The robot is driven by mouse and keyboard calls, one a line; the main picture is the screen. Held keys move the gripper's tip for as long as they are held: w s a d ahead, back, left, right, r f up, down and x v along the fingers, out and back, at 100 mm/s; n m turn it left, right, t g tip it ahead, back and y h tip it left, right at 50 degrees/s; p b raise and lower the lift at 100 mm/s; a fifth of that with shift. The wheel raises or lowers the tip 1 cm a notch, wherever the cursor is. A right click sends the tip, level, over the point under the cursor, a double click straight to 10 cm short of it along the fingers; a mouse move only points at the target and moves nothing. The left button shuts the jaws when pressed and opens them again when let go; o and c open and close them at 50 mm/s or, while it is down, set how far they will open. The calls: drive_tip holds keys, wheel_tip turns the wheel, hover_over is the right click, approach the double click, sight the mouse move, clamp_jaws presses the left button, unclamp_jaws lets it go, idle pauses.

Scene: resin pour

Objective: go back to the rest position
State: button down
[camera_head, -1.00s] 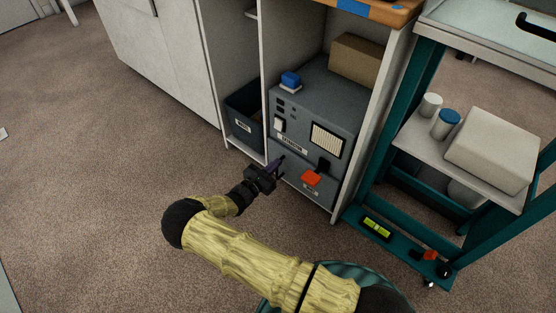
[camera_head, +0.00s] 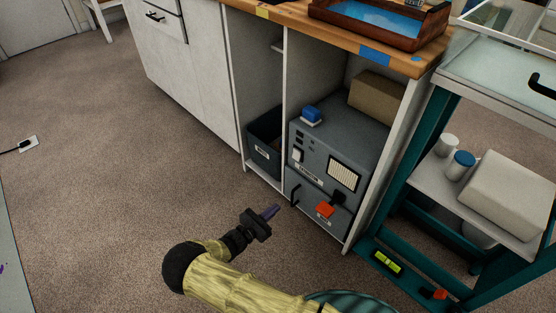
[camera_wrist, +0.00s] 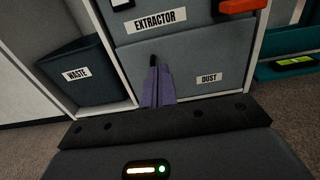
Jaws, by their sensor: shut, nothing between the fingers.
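My gripper (camera_head: 272,211) is in front of the cabinet, low over the carpet, with its purple fingers together and nothing between them. In the wrist view the shut fingers (camera_wrist: 157,88) point at the dust drawer (camera_wrist: 205,73) of the grey extractor (camera_wrist: 168,22). In the head view the fingertips stand apart from the extractor (camera_head: 326,160) and its dust drawer (camera_head: 312,204). A black handle on the drawer shows just left of its middle, partly behind the fingers in the wrist view.
A dark waste bin (camera_head: 263,148) stands left of the extractor. A teal cart (camera_head: 405,266) with a white box (camera_head: 512,195) and jars is at the right. A wooden tray (camera_head: 385,25) with blue liquid sits on the worktop.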

drive_tip(key=s+d+r+m+g+y+p, duration=0.1)
drive_tip(key=s+d+r+m+g+p, duration=0.3)
drive_tip(key=d+r+m+g, duration=0.9)
drive_tip(key=s+d+r+m+t+y+p, duration=0.1)
drive_tip(key=s+d+r+m+y+p, duration=0.25)
drive_tip(key=r, duration=0.55)
drive_tip(key=s+d+r+m+y+p, duration=0.1)
drive_tip(key=s+d+r+m+y, duration=0.1)
drive_tip(key=s+r+m+y, duration=0.5)
drive_tip(key=s+d+r+m+t+p, duration=0.1)
drive_tip(key=s+d+r+m+p, duration=0.2)
drive_tip(key=r, duration=0.8)
wheel_tip(320, 180, up, 38)
drive_tip(key=m+p, duration=0.1)
drive_tip(key=p, duration=3.6)
drive_tip(key=shift+w+p, duration=0.2)
drive_tip(key=shift+p, duration=0.15)
drive_tip(key=shift+d, duration=0.1)
